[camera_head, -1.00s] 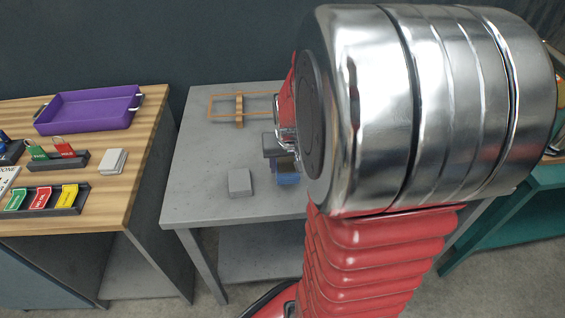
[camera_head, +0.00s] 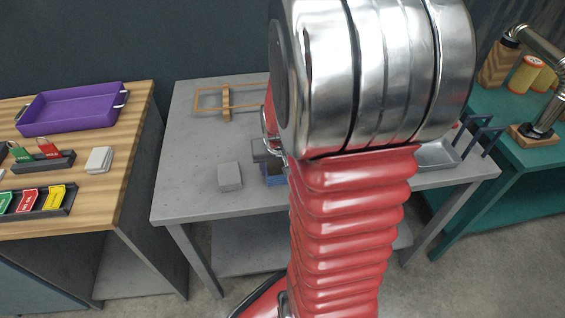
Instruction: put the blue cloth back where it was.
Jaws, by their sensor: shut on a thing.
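The blue cloth (camera_head: 274,181) shows as a small blue patch over the grey table (camera_head: 195,195), just right of a grey block. My gripper (camera_head: 268,158) is mostly hidden behind my own arm; a dark grey part of it shows just above the blue patch. It is shut on the blue cloth. Whether the cloth touches the tabletop I cannot tell.
The grey block (camera_head: 230,176) stands close left of the cloth. An orange frame (camera_head: 226,102) lies at the back. A grey tray (camera_head: 437,155) is at the table's right end. A wooden bench at left bears a purple tray (camera_head: 70,108). A teal bench (camera_head: 500,115) stands right.

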